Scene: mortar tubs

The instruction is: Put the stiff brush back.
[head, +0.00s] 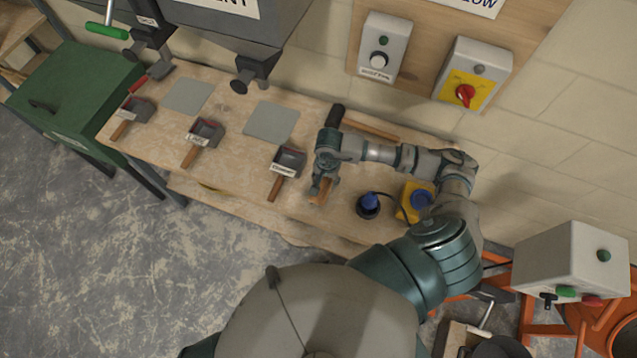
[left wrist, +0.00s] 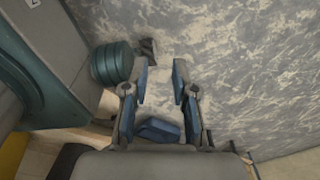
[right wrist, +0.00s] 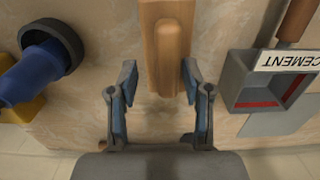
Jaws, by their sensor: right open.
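The stiff brush appears to be the light wooden piece with a raised grip (right wrist: 168,50) in the right wrist view. It lies between the fingertips of my right gripper (right wrist: 158,68); its bristles are hidden. My right gripper is open, its fingers on either side of the wood and apart from it. In the head view my right gripper (head: 323,183) is low over the bench, and the wooden end (head: 326,190) shows beside it. My left gripper (left wrist: 161,66) is open and empty above the grey floor, outside the head view.
The bench (head: 225,175) holds several scoops, including the CEMENT scoop (head: 287,162), and grey mats (head: 271,122). A blue-topped dark cup (head: 369,204) and yellow item (head: 408,202) stand right of my gripper. A wooden strip (head: 370,127) lies along the back. Hoppers overhang the bench.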

